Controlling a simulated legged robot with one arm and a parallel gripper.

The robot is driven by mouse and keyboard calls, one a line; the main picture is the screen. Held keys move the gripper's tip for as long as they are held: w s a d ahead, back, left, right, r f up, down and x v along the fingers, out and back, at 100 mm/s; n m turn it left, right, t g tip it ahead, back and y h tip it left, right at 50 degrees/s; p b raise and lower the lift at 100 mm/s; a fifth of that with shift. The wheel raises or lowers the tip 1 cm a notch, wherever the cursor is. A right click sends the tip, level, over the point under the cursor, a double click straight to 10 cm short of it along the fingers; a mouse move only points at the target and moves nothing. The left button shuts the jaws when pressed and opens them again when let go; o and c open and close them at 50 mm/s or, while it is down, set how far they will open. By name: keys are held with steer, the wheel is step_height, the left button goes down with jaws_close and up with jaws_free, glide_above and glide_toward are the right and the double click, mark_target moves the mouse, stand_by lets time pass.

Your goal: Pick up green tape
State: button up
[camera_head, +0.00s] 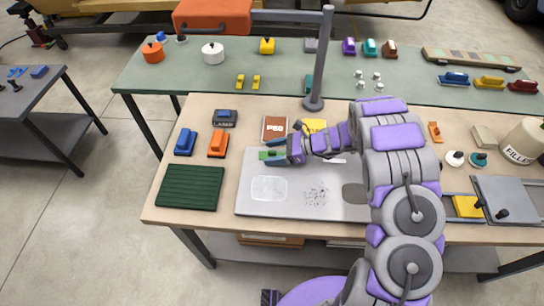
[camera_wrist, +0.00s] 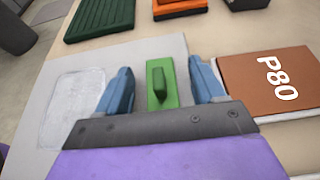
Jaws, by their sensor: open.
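A small green piece with a raised green tab on top, which I take for the green tape (camera_wrist: 157,98), lies on the light grey plate (camera_wrist: 172,48). It shows between the two blue fingers of my gripper (camera_wrist: 160,70), with gaps on both sides. The fingers are apart and hold nothing. Their grey mount hides the near end of the piece. In the head view my gripper (camera_head: 277,157) is over the back edge of the plate (camera_head: 250,205), and only part of the green piece (camera_head: 265,155) shows.
A dark green ridged pad (camera_head: 190,188) and orange (camera_head: 218,144) and blue (camera_head: 185,142) blocks lie left. A grey post (camera_head: 323,60) stands behind.

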steer(key=shift+c, duration=0.3)
steer(key=c, duration=1.1)
steer(key=shift+o, duration=0.2)
steer(key=shift+r, duration=0.1)
